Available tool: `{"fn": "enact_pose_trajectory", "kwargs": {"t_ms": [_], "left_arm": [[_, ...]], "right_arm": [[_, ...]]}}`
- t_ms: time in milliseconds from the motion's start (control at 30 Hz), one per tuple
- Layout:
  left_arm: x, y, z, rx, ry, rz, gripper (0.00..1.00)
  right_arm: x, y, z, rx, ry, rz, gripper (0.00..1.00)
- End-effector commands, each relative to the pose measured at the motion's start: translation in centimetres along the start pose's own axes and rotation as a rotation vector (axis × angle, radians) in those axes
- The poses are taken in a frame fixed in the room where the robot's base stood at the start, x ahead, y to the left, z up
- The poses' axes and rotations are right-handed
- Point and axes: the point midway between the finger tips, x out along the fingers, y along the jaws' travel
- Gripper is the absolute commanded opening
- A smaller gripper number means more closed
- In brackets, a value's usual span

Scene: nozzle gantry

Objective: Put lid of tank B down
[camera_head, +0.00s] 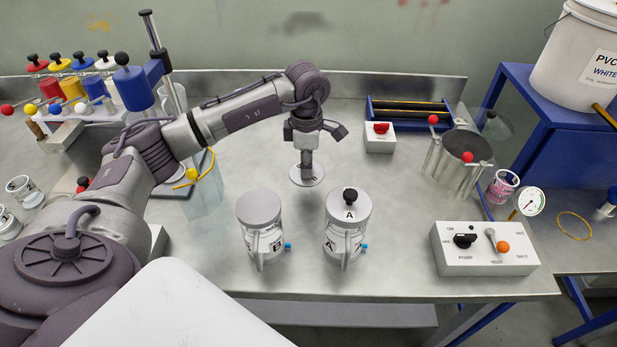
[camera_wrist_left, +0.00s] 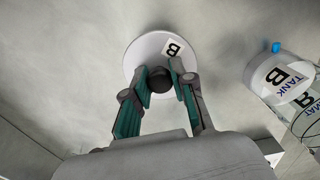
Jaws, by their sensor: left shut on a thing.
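My left gripper (camera_head: 306,162) reaches in from the left over the table and points down. It is shut on the black knob of the round, pale lid of tank B (camera_head: 307,177); the wrist view also shows this lid (camera_wrist_left: 150,52), with a "B" label. The lid is behind the two tanks, apart from them, low over or on the metal table; I cannot tell if it touches. Tank B (camera_head: 260,238) stands upright in front, and shows at the right of the wrist view (camera_wrist_left: 272,78). My right gripper is not in view.
Tank A (camera_head: 348,235), with its black-knobbed lid on, stands right of tank B. A switch box (camera_head: 484,250), a white box with a red knob (camera_head: 380,140) and a metal cylinder (camera_head: 452,165) are further right. Bare table (camera_head: 240,165) surrounds the lid.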

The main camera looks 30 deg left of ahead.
Motion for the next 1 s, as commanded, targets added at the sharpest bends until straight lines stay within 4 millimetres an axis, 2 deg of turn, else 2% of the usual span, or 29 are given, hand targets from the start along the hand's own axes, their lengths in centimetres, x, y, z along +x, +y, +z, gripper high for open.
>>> {"fn": "enact_pose_trajectory", "kwargs": {"t_ms": [267,433,800,833,967,1000], "left_arm": [[2.5,-0.1,0.0,0.002,0.001,-0.003,0.00],[4.8,-0.1,0.0,0.002,0.000,-0.002,0.00],[5.5,0.0,0.1,0.003,-0.001,0.000,0.00],[5.5,0.0,0.1,0.003,-0.001,0.000,0.26],[5.4,0.0,0.1,0.003,-0.001,0.000,0.48],[5.4,0.0,0.1,0.003,-0.001,0.000,0.50]], "right_arm": [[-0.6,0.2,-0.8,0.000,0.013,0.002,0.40],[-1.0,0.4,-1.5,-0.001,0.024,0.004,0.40],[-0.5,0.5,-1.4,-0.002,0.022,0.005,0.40],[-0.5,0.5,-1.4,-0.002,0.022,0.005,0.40],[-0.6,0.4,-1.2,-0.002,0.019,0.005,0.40],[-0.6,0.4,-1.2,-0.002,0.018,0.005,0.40]]}}
